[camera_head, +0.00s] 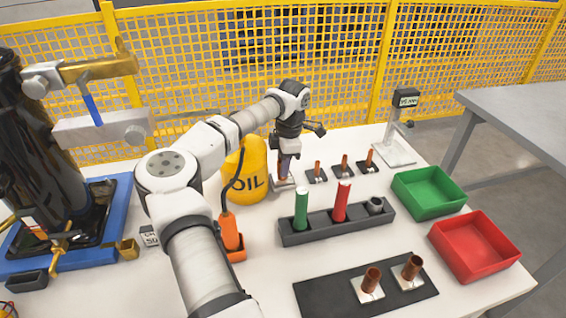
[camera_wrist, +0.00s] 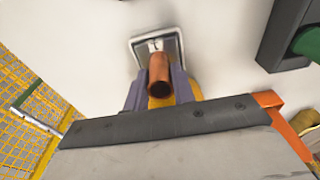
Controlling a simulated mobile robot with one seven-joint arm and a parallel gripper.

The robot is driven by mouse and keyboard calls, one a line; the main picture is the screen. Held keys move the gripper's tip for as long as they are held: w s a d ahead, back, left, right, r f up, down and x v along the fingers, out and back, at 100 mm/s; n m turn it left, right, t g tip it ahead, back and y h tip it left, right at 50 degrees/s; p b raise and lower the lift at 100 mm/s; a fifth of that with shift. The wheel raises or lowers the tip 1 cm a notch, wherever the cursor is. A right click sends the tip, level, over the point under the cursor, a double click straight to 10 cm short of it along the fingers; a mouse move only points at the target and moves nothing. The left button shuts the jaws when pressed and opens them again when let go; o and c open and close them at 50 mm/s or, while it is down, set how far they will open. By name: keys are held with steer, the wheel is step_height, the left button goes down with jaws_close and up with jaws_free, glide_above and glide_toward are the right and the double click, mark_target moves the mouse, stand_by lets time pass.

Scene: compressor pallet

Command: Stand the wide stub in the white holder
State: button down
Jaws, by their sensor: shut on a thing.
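My gripper (camera_head: 287,162) points down at the back of the white table, just right of the yellow oil container. In the wrist view its purple fingers (camera_wrist: 160,92) are shut on a copper stub (camera_wrist: 159,74), whose hollow end faces the camera. The white holder (camera_wrist: 140,46), a small square plate with a grey rim, lies at the stub's far end; it also shows under my gripper in the head view (camera_head: 281,188). The stub looks roughly upright over the holder. Whether its lower end is seated in it or just above, I cannot tell.
Right of my gripper, several thin copper stubs (camera_head: 344,160) stand in dark holders. A dark rack (camera_head: 335,228) with green and red cylinders is in front. Two copper tubes (camera_head: 372,278) stand on white plates on a black mat. The oil container (camera_head: 243,170) is close left.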

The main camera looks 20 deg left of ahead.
steer(key=shift+f, duration=0.55)
steer(key=c, duration=1.1)
jaws_free()
steer(key=r, duration=0.4)
steer(key=d+r+b, duration=0.1)
steer(key=r, duration=0.4)
steer(key=w+r, duration=0.1)
steer(key=r, duration=0.3)
steer(key=shift+d+r, duration=0.2)
steer(key=shift+r, duration=0.15)
